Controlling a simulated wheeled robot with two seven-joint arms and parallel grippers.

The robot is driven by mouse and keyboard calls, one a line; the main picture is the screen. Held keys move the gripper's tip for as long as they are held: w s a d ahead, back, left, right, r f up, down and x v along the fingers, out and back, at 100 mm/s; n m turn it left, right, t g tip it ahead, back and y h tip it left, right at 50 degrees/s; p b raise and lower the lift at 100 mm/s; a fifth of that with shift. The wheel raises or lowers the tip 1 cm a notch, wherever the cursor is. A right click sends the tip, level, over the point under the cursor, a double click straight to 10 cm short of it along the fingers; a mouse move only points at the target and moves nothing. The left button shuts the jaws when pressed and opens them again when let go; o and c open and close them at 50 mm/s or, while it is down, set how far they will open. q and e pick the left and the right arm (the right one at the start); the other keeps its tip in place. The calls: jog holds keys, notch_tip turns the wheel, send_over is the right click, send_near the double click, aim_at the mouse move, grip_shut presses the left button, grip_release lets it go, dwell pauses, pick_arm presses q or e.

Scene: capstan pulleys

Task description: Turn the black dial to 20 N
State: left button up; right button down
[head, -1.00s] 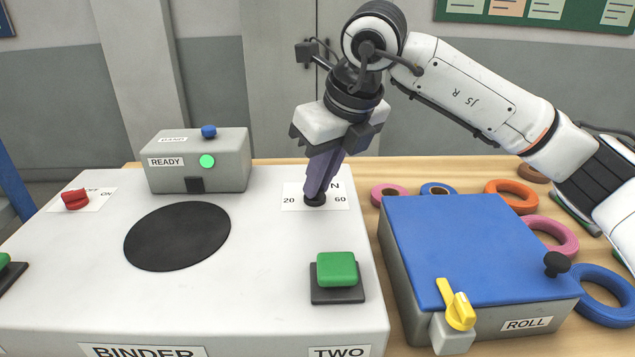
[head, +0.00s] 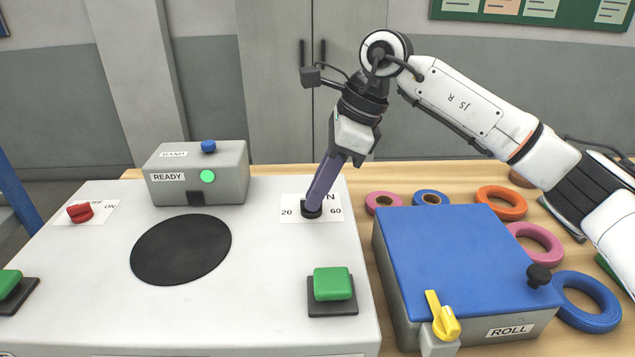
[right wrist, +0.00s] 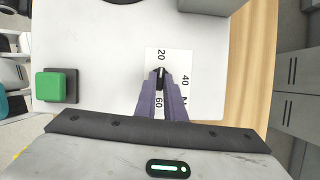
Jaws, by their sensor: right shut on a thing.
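The black dial (head: 311,212) sits on a white scale label (head: 336,201) on the white machine's top. 20 is printed to its left and 60 to its right; my right gripper's fingers hide the 40 in the head view. My right gripper (head: 314,204) is shut on the dial, its purple fingers tilted down from the upper right. In the right wrist view the dial (right wrist: 160,74) shows between the fingertips (right wrist: 161,84), with 20, 40 and 60 readable around it. A small pale mark on the dial appears to face 20. My left gripper is not in view.
A grey box with a READY label and lit green lamp (head: 208,176) stands behind. A red switch (head: 79,212), black disc (head: 181,250) and green button (head: 332,284) are on the machine. A blue-topped ROLL box (head: 460,255) and several tape rolls (head: 501,203) stand right.

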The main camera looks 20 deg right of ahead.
jog(key=shift+w+n, duration=0.1)
jog(key=shift+n, duration=0.5)
jog(key=c, duration=1.8)
grip_release()
jog(key=shift+c, duration=0.2)
jog(key=v, duration=1)
jog(key=shift+r+p, duration=0.2)
jog(key=shift+p, duration=0.15)
jog(key=shift+d+f, duration=0.1)
